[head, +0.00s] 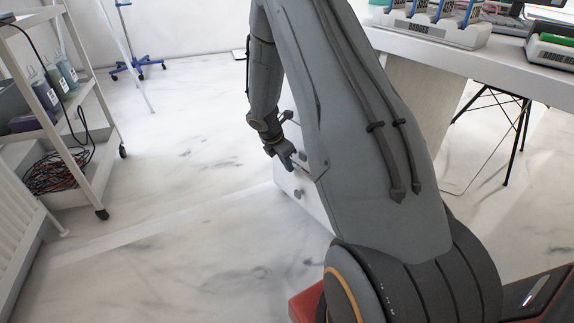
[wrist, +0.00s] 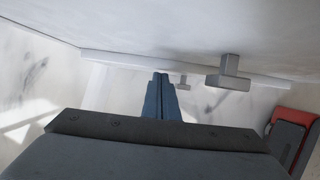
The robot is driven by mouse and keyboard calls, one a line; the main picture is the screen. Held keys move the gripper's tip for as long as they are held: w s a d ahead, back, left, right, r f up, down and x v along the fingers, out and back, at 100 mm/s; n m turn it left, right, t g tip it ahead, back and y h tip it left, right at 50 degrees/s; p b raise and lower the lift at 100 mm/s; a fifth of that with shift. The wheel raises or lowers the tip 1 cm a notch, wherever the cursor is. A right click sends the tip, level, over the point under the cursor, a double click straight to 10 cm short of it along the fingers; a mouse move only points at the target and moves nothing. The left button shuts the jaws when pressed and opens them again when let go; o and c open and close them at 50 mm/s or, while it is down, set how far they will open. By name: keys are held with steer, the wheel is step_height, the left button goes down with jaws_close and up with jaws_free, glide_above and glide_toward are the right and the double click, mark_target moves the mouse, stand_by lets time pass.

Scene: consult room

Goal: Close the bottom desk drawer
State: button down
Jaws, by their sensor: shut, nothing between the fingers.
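The white drawer unit of the desk is mostly hidden behind my arm in the head view. A white drawer front (head: 308,205) with a small grey knob (head: 298,193) shows low down, just beyond my gripper (head: 288,163). In the wrist view, my gripper (wrist: 160,78) has its blue fingers together and empty. A white panel fills the top there, with a larger grey knob (wrist: 232,72) right of the fingers. A second, smaller knob (wrist: 183,85) shows past the fingertips. How far the bottom drawer stands out, and whether my fingertips touch it, I cannot tell.
The white desk (head: 470,62) with a badge rack (head: 438,28) stands at the right. A white trolley (head: 92,110) with bottles and cables stands at the left. A wheeled stand (head: 137,65) is at the back. The marble floor (head: 190,190) between is clear.

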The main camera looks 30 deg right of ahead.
steer(key=shift+a, duration=0.1)
steer(key=s+a+r+p, duration=0.1)
steer(key=a+r+p, duration=0.55)
steer(key=r, duration=0.25)
steer(key=w+a+f+h+p, duration=0.2)
steer(key=w+a+f+h, duration=0.1)
steer(key=a+h, duration=0.15)
steer(key=d+r+b+x, duration=0.2)
steer(key=b+x, duration=0.2)
steer(key=x, duration=0.7)
steer(key=shift+w+f+t+b, duration=0.3)
steer(key=shift+w+t+b, duration=0.05)
steer(key=shift+w+t, duration=0.05)
steer(key=shift+d, duration=0.15)
